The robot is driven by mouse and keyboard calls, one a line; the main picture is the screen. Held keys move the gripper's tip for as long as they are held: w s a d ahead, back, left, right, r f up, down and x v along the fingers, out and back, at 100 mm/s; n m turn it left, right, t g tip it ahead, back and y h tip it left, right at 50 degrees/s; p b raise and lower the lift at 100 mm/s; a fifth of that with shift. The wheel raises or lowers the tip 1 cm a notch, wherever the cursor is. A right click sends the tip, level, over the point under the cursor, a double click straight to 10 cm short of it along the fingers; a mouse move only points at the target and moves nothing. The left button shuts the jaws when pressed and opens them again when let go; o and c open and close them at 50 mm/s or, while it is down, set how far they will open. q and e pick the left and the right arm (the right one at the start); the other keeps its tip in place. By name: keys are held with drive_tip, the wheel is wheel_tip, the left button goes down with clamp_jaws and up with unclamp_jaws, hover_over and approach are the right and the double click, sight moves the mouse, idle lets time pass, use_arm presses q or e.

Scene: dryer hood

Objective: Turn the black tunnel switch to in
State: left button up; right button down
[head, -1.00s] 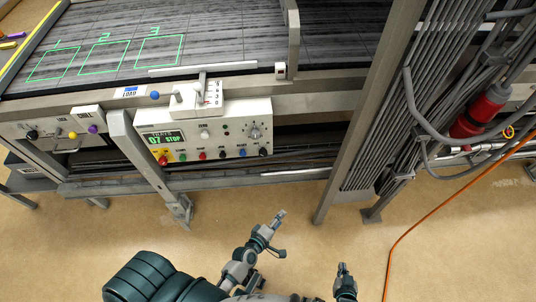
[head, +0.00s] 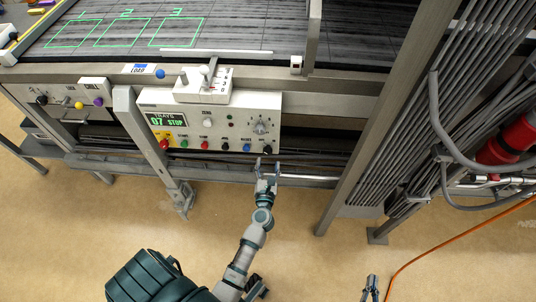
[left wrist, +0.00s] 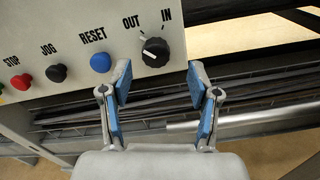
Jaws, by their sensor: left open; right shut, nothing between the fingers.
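The black tunnel switch (left wrist: 155,52) is a round knob at the right end of the white panel's lower row, below the labels OUT and IN. Its white mark points up-left, toward OUT. It is small in the head view (head: 267,150). My left gripper (head: 267,165) is open just below and in front of the knob. In the left wrist view its blue-padded fingers (left wrist: 160,80) are spread either side of the space below the knob, with nothing between them. My right gripper (head: 371,280) is shut and empty, low in the head view, far from the panel.
Blue RESET (left wrist: 101,62), black JOG (left wrist: 56,72) and red STOP (left wrist: 21,81) buttons sit left of the knob. A grey rail (head: 310,181) runs below the panel. A grey post (head: 150,145) stands left, and a thick upright (head: 375,130) right.

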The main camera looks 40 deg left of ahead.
sight(268, 153)
use_arm(q)
drive_tip(key=x, duration=0.5)
drive_tip(key=shift+s+a+f, duration=0.1)
drive_tip(key=shift+a+f, duration=0.05)
drive_tip(key=shift+a, duration=0.4)
drive_tip(key=shift+d, duration=0.2)
drive_tip(key=shift+c, duration=0.2)
drive_tip(key=shift+d, duration=0.2)
drive_tip(key=c, duration=0.4)
drive_tip(key=shift+d, duration=0.15)
drive_tip(key=c, duration=0.7)
